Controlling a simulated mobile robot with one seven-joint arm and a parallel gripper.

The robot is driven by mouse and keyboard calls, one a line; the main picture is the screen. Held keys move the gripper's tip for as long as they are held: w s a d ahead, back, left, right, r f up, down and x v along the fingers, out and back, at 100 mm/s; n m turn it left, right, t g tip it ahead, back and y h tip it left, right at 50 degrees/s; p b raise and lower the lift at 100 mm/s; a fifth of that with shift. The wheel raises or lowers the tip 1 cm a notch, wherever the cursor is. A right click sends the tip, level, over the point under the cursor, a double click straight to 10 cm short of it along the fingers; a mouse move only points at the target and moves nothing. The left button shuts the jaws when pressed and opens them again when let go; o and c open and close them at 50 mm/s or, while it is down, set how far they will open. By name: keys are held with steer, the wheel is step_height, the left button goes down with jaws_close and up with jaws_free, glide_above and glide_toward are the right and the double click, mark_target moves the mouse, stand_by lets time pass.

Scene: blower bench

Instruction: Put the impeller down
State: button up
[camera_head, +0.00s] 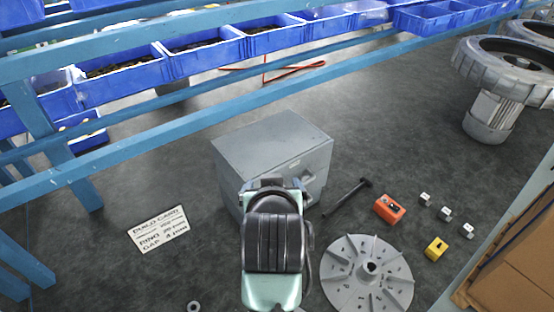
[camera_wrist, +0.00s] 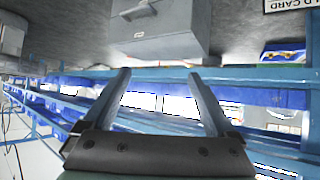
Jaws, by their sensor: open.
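The impeller (camera_head: 368,275) is a grey disc with raised vanes and a centre hub. It lies flat on the dark surface at the lower right of the head view, to the right of my arm. My gripper (camera_wrist: 157,76) is open in the wrist view, its two fingers apart with nothing between them. In the head view my arm hides the fingers. The impeller does not show in the wrist view.
A grey metal box (camera_head: 272,150) stands just beyond my arm. Near the impeller are a black tool (camera_head: 347,198), an orange block (camera_head: 389,208), a yellow block (camera_head: 436,248) and several small metal blocks. A build card (camera_head: 158,230) lies left.

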step_height(320, 180, up, 27)
steer(key=s+t, duration=0.2)
steer(key=t, duration=0.7)
steer(key=s+r+t, duration=0.7)
steer(key=s+r, duration=0.5)
steer(key=r, duration=0.4)
steer(key=shift+d+r+m, duration=0.3)
steer(key=shift+d+r, duration=0.05)
steer(key=shift+r, duration=0.05)
